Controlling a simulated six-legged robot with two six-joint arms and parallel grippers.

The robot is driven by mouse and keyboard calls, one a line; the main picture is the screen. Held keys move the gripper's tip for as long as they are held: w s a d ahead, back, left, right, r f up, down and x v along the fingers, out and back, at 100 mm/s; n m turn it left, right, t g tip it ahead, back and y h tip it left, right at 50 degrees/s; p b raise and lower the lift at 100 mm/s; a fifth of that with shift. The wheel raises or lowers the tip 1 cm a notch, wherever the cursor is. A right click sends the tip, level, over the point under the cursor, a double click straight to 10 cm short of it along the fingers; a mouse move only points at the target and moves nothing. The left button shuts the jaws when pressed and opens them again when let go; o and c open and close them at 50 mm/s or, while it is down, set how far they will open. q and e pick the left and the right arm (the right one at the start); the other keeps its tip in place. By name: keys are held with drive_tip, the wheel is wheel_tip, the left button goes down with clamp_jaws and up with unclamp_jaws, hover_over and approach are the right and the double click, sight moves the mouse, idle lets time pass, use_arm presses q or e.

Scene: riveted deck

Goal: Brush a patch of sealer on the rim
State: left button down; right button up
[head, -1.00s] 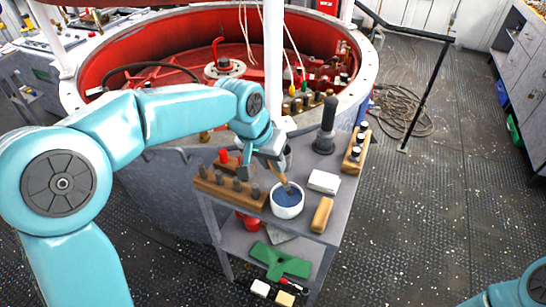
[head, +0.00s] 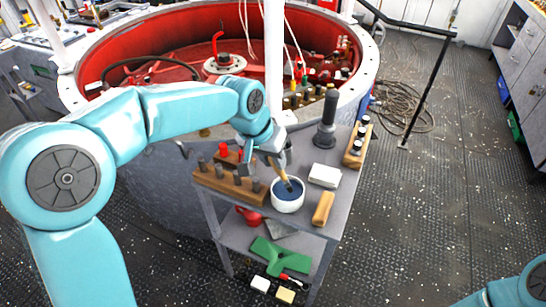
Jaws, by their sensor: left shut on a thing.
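My left gripper (head: 264,158) is shut on a brush (head: 284,177) with a tan handle, above the cart. The brush slants down, its lower end inside a white bowl (head: 287,207) of dark blue liquid. The bristles are hidden in the bowl or too small to make out. The pale rim (head: 364,87) circles the large red-lined well behind the cart; my left arm covers part of its near side. My right gripper is out of view; only a bit of my right arm shows at the lower right.
The grey cart top (head: 300,228) also holds a wooden peg block (head: 230,187), a white block (head: 324,175), a tan block (head: 323,208), a dark upright tool (head: 326,125) and a bottle rack (head: 357,147). A white post (head: 273,60) stands behind the gripper.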

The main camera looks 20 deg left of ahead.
use_arm(q)
drive_tip(key=shift+f+b, duration=0.4)
drive_tip(key=shift+f, duration=0.15)
idle(1.1)
wheel_tip(320, 180, up, 6)
drive_tip(key=p, duration=0.4)
drive_tip(key=shift+f+p, duration=0.1)
drive_tip(key=shift+p, duration=0.3)
drive_tip(key=shift+r+p, duration=0.5)
drive_tip(key=shift+r, duration=0.2)
drive_tip(key=shift+f, duration=0.1)
